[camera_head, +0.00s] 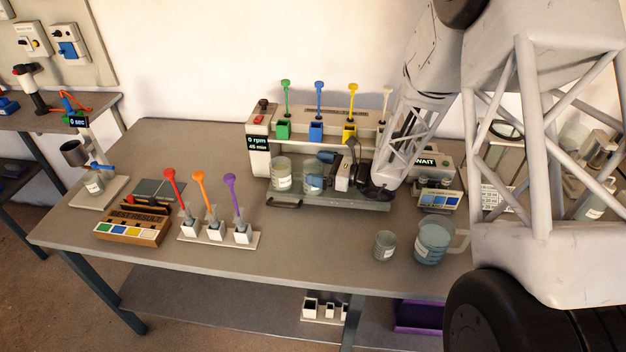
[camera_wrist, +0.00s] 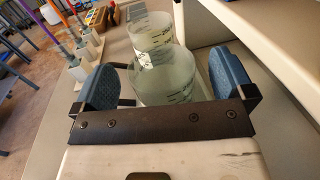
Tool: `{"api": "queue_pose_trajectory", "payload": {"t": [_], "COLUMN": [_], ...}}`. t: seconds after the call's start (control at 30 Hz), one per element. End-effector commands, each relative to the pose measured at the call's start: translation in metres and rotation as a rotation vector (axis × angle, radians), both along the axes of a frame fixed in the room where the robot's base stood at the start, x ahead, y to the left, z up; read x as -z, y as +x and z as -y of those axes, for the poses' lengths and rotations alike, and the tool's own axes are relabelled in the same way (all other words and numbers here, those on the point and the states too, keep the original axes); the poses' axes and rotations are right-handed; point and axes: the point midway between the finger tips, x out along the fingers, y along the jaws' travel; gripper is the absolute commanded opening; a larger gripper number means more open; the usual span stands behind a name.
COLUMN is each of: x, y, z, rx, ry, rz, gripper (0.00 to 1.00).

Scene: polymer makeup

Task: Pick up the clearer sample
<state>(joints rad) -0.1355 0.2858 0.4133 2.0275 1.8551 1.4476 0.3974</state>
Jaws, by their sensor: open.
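Two glass beakers with pale contents stand on the platform of the stirring machine (camera_head: 345,200). The left beaker (camera_head: 282,176) is in plain view and shows as the far beaker (camera_wrist: 150,28) in the wrist view. The right beaker (camera_head: 311,184) is partly hidden by my gripper (camera_head: 323,168) and is the near beaker (camera_wrist: 160,88) in the wrist view. My gripper's blue-padded fingers (camera_wrist: 165,72) are open, one on each side of the near beaker, with visible gaps. Both samples look pale and slightly cloudy; I cannot tell surely which is clearer.
The machine's upper shelf holds green, blue, yellow and white dispensers above the beakers. A rack of red, orange and purple scoops (camera_head: 217,239) stands to the left. An empty-looking beaker (camera_head: 384,245) and a jug (camera_head: 430,243) stand at front right. The front table middle is clear.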

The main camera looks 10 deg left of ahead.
Motion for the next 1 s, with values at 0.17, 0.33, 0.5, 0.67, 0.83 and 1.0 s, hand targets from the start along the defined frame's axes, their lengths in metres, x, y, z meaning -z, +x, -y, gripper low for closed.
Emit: {"api": "queue_pose_trajectory", "payload": {"t": [0.17, 0.33, 0.5, 0.67, 0.83, 1.0], "x": [0.000, 0.000, 0.000, 0.000, 0.000, 0.000], "y": [0.003, 0.003, 0.003, 0.003, 0.003, 0.003], "z": [-0.014, -0.019, -0.019, -0.018, -0.018, -0.018], "rx": [0.000, 0.000, 0.001, 0.001, 0.001, 0.001], "ry": [0.000, 0.000, 0.000, 0.000, 0.000, 0.000], "rz": [0.000, 0.000, 0.000, 0.000, 0.000, 0.000], "gripper": [1.00, 1.00, 1.00, 1.00, 1.00, 0.74]}}
